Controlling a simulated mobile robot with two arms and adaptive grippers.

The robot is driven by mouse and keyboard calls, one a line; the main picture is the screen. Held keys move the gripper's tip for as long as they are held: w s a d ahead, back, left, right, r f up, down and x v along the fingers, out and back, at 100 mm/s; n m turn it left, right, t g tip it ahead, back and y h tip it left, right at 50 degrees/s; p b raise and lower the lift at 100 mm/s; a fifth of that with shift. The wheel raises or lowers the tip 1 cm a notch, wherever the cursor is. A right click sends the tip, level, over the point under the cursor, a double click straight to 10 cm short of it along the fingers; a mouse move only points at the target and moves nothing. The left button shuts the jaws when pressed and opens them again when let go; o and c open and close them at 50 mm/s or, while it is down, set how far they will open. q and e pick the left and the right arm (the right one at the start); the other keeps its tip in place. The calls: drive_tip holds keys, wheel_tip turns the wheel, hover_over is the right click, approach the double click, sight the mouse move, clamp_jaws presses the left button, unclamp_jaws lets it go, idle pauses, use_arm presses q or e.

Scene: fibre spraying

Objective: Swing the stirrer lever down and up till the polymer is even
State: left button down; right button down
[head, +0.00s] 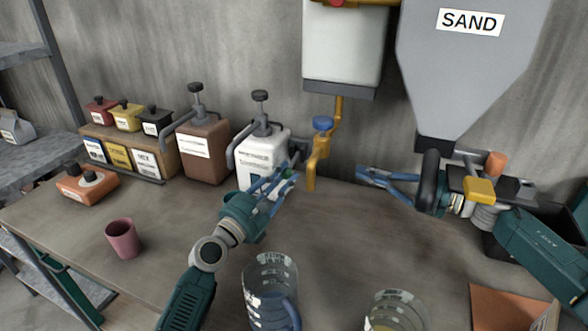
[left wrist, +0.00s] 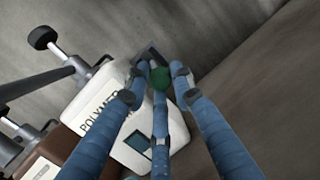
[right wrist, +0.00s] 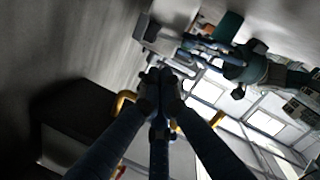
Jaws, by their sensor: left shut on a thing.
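The white polymer container (head: 262,150) stands on the bench against the wall, with a black-topped pump on it. It shows tilted in the left wrist view (left wrist: 100,105), its label partly hidden by my fingers. A green knob (left wrist: 159,79), which I take as the stirrer lever's end, sits between my left fingertips at the container's right side. My left gripper (head: 287,175) is shut on this knob; the rest of the lever is mostly hidden. My right gripper (head: 365,175) is held over the bench to the right, its fingertips together and empty in the right wrist view (right wrist: 160,78).
A brass tap with a blue handle (head: 322,123) hangs just right of the container. A brown container (head: 204,150) stands to its left. A pink cup (head: 122,239) and two clear jugs (head: 270,275) (head: 396,312) are nearer. The grey sand hopper (head: 465,70) hangs at right.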

use_arm(q)
drive_tip(key=shift+r, duration=0.15)
use_arm(e)
drive_tip(key=a+m+g+y, duration=0.1)
drive_tip(key=a+m, duration=0.3)
drive_tip(key=a, duration=1.3)
drive_tip(key=shift+w+g, duration=0.4)
drive_tip(key=shift+g, duration=0.4)
drive_tip(key=shift+a+f, duration=0.1)
use_arm(q)
drive_tip(key=shift+r, duration=0.1)
use_arm(e)
drive_tip(key=shift+w+f, duration=0.1)
drive_tip(key=shift+f, duration=0.55)
